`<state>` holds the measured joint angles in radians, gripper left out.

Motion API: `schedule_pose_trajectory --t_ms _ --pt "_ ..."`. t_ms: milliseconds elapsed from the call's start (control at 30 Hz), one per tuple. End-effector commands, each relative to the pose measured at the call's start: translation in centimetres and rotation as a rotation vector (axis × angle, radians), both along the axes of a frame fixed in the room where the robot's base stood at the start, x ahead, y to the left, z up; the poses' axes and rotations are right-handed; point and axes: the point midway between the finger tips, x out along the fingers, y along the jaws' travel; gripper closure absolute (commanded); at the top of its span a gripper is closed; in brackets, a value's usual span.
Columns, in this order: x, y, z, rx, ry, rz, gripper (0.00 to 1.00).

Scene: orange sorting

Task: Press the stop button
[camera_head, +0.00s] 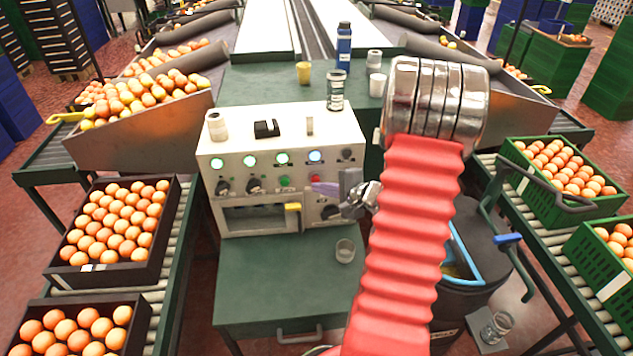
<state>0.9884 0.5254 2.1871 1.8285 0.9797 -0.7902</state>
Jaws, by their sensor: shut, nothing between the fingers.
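A white control panel (268,152) stands on the green table in the middle of the camera_head view. Its lower row has dark knobs, a green button (284,181) and a red button (315,179), which looks like the stop button. My gripper (352,207) is shut and empty at the panel's right front, to the right of and slightly below the red button. A pale purple piece (325,189) lies just below the red button; I cannot tell whether it is part of my gripper. Contact with the button cannot be made out. My red-sleeved arm hides the area right of the panel.
A small glass (345,251) stands on the green table (270,275) below my gripper. A jar (336,90), a blue bottle (344,47) and cups stand behind the panel. Crates of oranges flank it on roller conveyors. A dark bin (478,297) stands right of my arm.

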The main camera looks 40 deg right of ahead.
Motion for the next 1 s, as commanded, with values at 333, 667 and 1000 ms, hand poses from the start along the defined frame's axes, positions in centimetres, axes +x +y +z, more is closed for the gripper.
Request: schedule_pose_trajectory --t_ms 333,667,1000 --pt "0.19 -0.12 0.0 0.0 0.0 0.0 1.0" --pt "0.43 -0.29 0.01 0.0 0.0 0.0 1.0" --pt "0.66 -0.44 0.01 0.0 0.0 0.0 1.0"
